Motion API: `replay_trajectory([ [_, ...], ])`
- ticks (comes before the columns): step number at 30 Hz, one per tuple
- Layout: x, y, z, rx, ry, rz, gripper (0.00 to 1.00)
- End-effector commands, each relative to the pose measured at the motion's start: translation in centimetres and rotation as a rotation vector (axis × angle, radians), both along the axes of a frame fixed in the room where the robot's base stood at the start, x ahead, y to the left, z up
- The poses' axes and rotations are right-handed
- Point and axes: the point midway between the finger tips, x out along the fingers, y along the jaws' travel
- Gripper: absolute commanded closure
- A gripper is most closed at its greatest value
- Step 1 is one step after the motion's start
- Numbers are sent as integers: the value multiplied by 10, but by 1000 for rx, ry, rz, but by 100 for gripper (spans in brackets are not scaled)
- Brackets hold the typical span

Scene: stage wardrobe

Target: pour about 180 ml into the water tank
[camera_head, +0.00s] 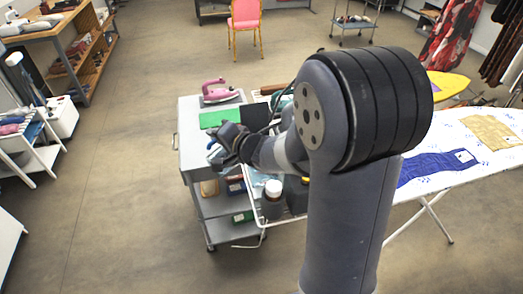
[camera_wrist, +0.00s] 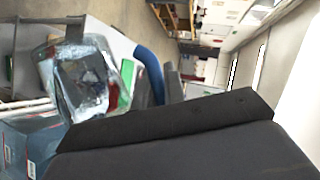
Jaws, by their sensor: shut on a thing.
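My gripper (camera_head: 224,150) is over the left part of the grey trolley, its fingers dark and partly hidden by its own wrist. In the wrist view it is shut on a clear jug by its blue handle (camera_wrist: 150,70). The jug's see-through body (camera_wrist: 85,82) appears tilted in this rotated view, and I cannot tell its water level. A bluish see-through box (camera_wrist: 28,145) shows at the lower left of the wrist view; I cannot tell whether it is the water tank. A pink iron (camera_head: 214,88) stands at the back of the trolley.
The trolley (camera_head: 190,150) holds a green mat (camera_head: 217,117), with bottles and boxes on the lower shelves. A dark bottle with a white cap (camera_head: 272,197) is near my arm. An ironing board (camera_head: 430,185) stands at the right.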

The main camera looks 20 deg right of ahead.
Motion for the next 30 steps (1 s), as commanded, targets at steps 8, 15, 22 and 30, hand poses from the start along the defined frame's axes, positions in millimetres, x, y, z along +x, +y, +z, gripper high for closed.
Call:
replay_trajectory([
  [8,-1,0,3,19,3,1,100],
  [15,-2,0,4,36,8,1,100],
  [22,-3,0,5,49,12,2,100],
  [30,8,1,-19,-105,-30,-3,100],
])
